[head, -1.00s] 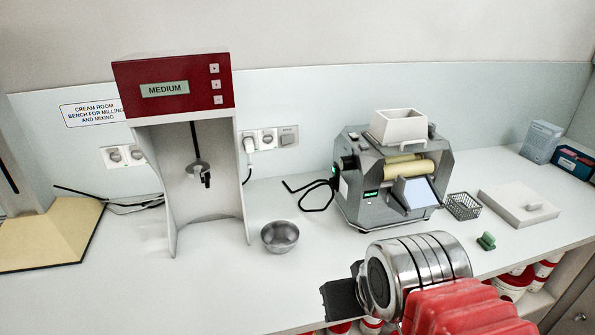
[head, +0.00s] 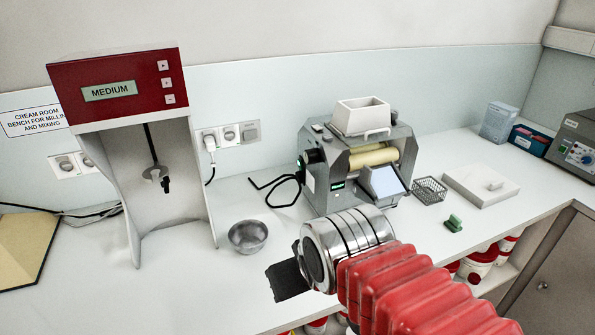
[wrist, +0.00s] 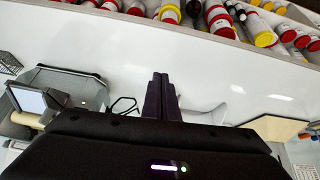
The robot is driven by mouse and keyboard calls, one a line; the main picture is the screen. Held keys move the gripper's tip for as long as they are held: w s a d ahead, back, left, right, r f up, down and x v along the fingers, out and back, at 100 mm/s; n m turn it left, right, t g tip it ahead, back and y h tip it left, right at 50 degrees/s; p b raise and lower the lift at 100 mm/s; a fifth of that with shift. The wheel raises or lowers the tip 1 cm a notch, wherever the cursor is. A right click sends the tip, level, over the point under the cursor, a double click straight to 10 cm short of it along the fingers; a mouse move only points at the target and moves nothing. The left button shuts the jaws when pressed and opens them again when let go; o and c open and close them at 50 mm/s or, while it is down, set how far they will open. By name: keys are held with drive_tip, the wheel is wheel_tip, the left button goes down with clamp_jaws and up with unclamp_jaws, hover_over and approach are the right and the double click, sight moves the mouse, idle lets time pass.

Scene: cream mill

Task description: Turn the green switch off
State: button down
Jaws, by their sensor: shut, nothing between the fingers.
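The grey three-roller mill (head: 322,195) stands on the bench right of the middle. A small green-lit spot, seemingly the green switch (head: 301,161), shows on its left side; its position cannot be read. A small green display (head: 337,185) glows on the mill's front. My gripper (head: 279,283) is shut and empty, held in front of the mill and lower left of it, apart from it. In the wrist view my gripper's dark fingers (wrist: 160,85) are together, and part of the mill (wrist: 70,85) shows at left. The switch cannot be made out there.
A metal bowl (head: 248,237) stands left of the mill, beside the red-topped mixer (head: 120,90). A wire basket (head: 429,190), white slab (head: 480,185) and green scraper (head: 453,223) lie to the right. The front bench is mostly clear.

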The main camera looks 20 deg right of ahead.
sight(300, 165)
drive_tip(key=w+d+f+n+t, duration=0.15)
drive_tip(key=w+n+t, duration=0.45)
drive_tip(key=w, duration=1.3)
drive_tip(key=w+d+f+n+t+h, duration=0.3)
drive_tip(key=w+d+n+t+h, duration=0.1)
drive_tip(key=w+d+n, duration=0.3)
drive_tip(key=shift+w+f+n+t, duration=0.35)
drive_tip(key=shift+w+n+t, duration=0.45)
drive_tip(key=shift+w+n, duration=0.65)
drive_tip(key=w+d, duration=0.6)
drive_tip(key=w, duration=0.3)
drive_tip(key=shift+w+d+r, duration=0.2)
drive_tip(key=shift+w+r, duration=0.1)
drive_tip(key=shift+r, duration=0.1)
